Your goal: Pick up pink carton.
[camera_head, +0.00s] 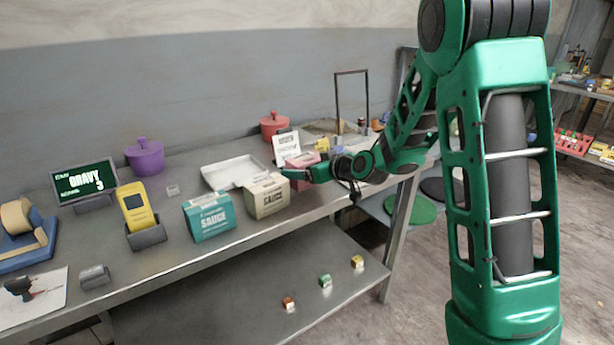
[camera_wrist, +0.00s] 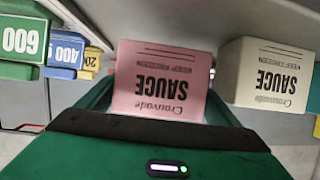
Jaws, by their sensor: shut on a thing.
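The pink carton (camera_wrist: 160,85) fills the middle of the wrist view, its "SAUCE" lettering upside down. It sits between the fingers of my gripper (camera_wrist: 158,112), which is shut on it. In the head view the pink carton (camera_head: 303,160) is partly hidden behind my gripper (camera_head: 300,174), near the table's right part. I cannot tell whether its base touches the tabletop. A cream sauce carton (camera_head: 268,195) stands just left of my gripper; it also shows at the right of the wrist view (camera_wrist: 267,75).
A teal carton (camera_head: 209,217) stands left of the cream one. A white tray (camera_head: 232,172), a white sign (camera_head: 287,147) and a red pot (camera_head: 274,124) are behind. Numbered green (camera_wrist: 22,40), blue (camera_wrist: 64,52) and yellow (camera_wrist: 91,62) blocks show in the wrist view.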

